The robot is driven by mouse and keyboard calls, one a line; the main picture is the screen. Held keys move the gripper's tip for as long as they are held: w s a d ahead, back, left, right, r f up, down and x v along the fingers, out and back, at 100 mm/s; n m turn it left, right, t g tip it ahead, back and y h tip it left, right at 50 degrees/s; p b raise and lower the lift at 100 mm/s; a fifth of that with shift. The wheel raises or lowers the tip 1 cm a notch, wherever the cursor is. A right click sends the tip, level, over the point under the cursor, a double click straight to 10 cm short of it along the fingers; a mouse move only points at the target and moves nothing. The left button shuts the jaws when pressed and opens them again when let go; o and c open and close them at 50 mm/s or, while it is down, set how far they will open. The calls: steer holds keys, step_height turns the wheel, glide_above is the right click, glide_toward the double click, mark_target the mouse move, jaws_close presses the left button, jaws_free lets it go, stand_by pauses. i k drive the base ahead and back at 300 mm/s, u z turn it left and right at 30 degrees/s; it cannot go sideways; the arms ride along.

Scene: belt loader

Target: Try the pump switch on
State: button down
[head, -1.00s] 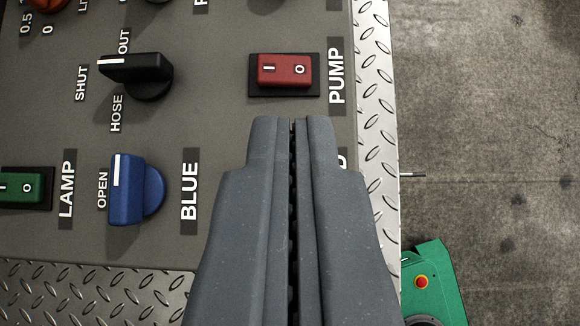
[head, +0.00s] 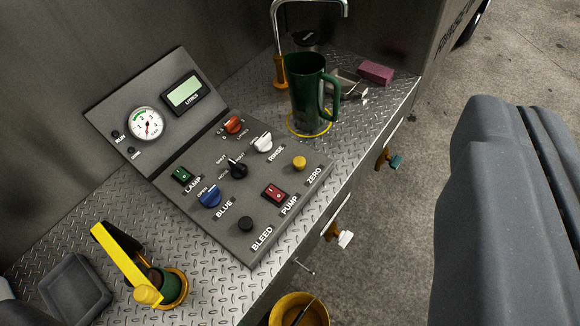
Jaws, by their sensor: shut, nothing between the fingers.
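The pump switch (head: 276,194) is a red rocker on a dark base, beside the PUMP label on the sloped grey control panel (head: 228,235). It is too small to tell which side is pressed. My gripper (head: 532,125) is large at the right edge of the view, shut and empty, apart from the panel. Part of it is cut off by the frame. A round gauge (head: 147,124) and a LITRES display (head: 185,93) sit on the upright back panel. I cannot read a number on the display.
A green jug (head: 306,90) stands behind, under a spout. A yellow-handled device (head: 125,262) stands front left.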

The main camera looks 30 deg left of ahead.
mark_target(273, 192)
steer(key=u, duration=1.9)
steer(key=k, duration=0.85)
steer(key=z, duration=0.95)
steer(key=i, duration=1)
